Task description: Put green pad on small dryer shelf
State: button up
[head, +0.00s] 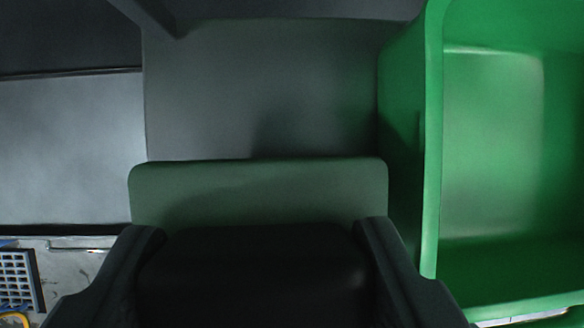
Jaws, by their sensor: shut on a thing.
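A dark green pad (258,190) with rounded corners shows in the head view, just above my gripper (262,232). My gripper's two black fingers are at the left and right of the pad's lower part, and it is shut on the pad. The pad's lower part is hidden behind the black body of my gripper. Beyond the pad is a flat dark grey surface (215,90); I cannot tell whether it is the small dryer shelf. I cannot tell whether the pad touches this surface.
A bright green open bin (432,150) stands close on the right, its near wall beside the pad; its visible inside looks empty. A light grey panel (70,150) is at the left. A dark edge crosses the top.

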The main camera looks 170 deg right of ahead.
aim_at(266, 248)
jog(key=shift+w+d+f, duration=0.2)
jog(key=shift+f, duration=1.55)
jog(key=shift+f, duration=0.15)
jog(key=o, duration=0.8)
jog(key=v, duration=1.2)
jog(key=shift+s+a, duration=0.1)
